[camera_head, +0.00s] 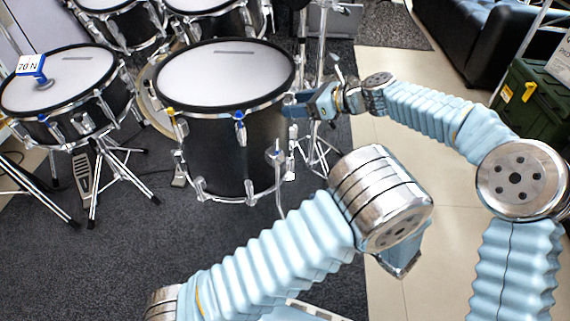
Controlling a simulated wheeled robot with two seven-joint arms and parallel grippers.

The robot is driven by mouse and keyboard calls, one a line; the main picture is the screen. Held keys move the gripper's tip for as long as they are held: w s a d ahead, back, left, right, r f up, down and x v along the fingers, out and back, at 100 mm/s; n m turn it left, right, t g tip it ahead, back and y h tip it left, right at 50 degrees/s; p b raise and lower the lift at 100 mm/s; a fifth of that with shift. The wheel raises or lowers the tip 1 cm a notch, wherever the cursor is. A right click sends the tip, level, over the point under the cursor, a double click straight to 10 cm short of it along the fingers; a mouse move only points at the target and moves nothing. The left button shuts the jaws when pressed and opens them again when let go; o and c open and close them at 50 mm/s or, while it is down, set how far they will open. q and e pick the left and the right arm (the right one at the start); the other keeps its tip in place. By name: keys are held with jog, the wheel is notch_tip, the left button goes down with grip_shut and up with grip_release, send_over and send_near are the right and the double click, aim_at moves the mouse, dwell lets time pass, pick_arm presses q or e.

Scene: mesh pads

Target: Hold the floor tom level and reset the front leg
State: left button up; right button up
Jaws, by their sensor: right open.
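The floor tom (225,155) is a black drum with a pale head, standing in the middle of the camera_head view. Its head looks about level. A blue tab and a yellow tab mark its rim. A thin silver leg (279,185) with a bracket shows at its front right. My right gripper (292,106) is open at the tom's right side, near the rim; I cannot tell if it touches. My left arm crosses the foreground. Its left gripper (404,256) is mostly hidden behind the wrist, so its jaws do not show.
A snare drum (62,80) with a blue "20 N" gauge (31,67) stands left on a tripod. More drums (125,25) and stands are behind. A green case (530,105) and black sofa (470,40) are right. Dark carpet (110,260) in front is clear.

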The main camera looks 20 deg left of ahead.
pick_arm(q)
jog(key=shift+r+p, duration=0.75)
pick_arm(e)
jog(key=v, duration=1.3)
jog(key=shift+s+d+r, duration=0.15)
jog(key=shift+d+r, duration=0.1)
jog(key=shift+d, duration=0.05)
pick_arm(q)
jog(key=shift+o, duration=0.3)
jog(key=o, duration=0.5)
jog(key=v, duration=1.4)
pick_arm(e)
jog(key=shift+r, duration=0.2)
jog(key=shift+d, duration=0.1)
